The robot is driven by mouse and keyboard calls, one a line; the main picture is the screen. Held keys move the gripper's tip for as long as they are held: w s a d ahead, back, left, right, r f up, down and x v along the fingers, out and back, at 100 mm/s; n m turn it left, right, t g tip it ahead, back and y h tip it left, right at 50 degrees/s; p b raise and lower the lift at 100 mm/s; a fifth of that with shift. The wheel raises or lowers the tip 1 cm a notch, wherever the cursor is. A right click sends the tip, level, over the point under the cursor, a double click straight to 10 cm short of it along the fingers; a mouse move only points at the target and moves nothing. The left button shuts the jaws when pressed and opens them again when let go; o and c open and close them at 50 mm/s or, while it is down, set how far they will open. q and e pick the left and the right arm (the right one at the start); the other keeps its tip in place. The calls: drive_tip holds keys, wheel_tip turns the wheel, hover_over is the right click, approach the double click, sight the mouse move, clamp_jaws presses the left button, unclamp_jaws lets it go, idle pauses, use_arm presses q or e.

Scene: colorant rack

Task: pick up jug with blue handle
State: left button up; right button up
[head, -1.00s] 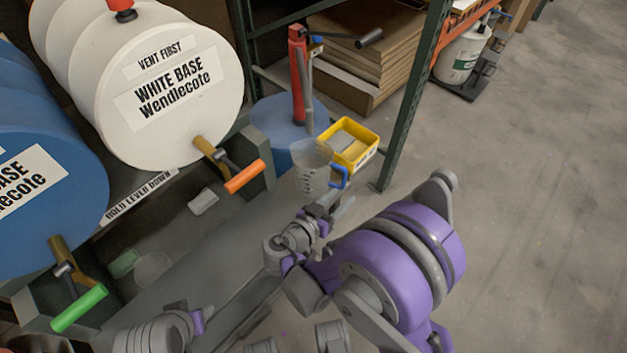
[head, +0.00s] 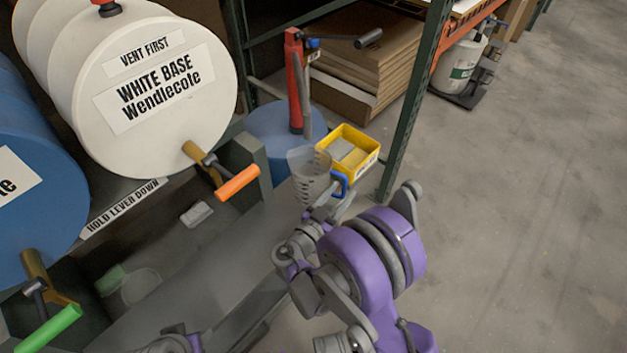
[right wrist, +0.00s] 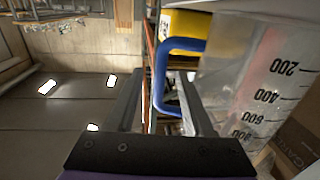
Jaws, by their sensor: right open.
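The clear jug (head: 309,178) has dark measuring marks and a blue handle (head: 341,185). It stands at the far end of the grey surface, with the handle on its right side. My right gripper (head: 327,205) is just in front of the handle, open. In the right wrist view the blue handle (right wrist: 162,75) shows between the open fingers (right wrist: 163,95), and the jug wall (right wrist: 262,85) with its numbers fills the right side. Whether a finger touches the handle I cannot tell. Only a piece of my left arm shows at the bottom edge; its gripper is out of view.
A yellow bin (head: 361,140) stands right behind the jug. A blue drum (head: 271,135) with a red pump (head: 295,80) is behind it. A green rack post (head: 412,100) rises to the right. An orange lever (head: 238,183) juts out at left. Open floor lies right.

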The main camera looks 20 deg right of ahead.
drive_tip(key=shift+x, duration=1.1)
clamp_jaws()
